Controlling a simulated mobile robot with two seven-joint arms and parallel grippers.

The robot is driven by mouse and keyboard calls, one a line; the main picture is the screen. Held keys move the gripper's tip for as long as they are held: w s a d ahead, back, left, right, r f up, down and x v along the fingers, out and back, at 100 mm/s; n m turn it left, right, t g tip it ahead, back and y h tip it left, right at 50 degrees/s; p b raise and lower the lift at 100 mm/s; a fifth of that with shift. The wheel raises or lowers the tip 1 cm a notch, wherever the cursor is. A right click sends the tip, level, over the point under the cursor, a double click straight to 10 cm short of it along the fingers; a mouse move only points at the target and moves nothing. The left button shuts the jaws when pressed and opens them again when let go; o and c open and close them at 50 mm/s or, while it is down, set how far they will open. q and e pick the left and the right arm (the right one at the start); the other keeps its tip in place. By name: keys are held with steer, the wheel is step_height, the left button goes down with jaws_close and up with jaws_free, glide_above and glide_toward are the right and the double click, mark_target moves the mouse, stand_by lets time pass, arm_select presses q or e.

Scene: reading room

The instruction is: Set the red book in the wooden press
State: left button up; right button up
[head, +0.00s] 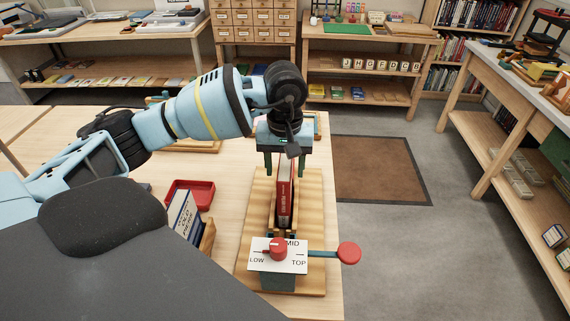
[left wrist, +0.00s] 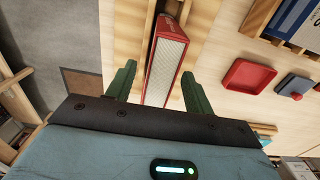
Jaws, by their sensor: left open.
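The red book (head: 285,198) stands upright in the wooden press (head: 256,215) on the table. In the left wrist view the red book (left wrist: 166,62) shows its pale page edge and red cover. My left gripper (head: 287,168) points down over the book and is open. In the left wrist view the fingers of my left gripper (left wrist: 158,85) are on either side of the book, with gaps visible. The press has a white LOW/MID/TOP plate (head: 265,258) with a red knob, and a lever with a red end (head: 349,253) at right. My right gripper is not in view.
A red tray (head: 190,194) and a book in a wooden holder (head: 186,216) are left of the press. The table's right edge is close to the press. A brown mat (head: 380,170) lies on the floor beyond that edge. Shelves stand at the back and right.

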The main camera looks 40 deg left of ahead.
arm_select(q)
steer(key=shift+r, duration=4)
steer(key=shift+f, duration=0.1)
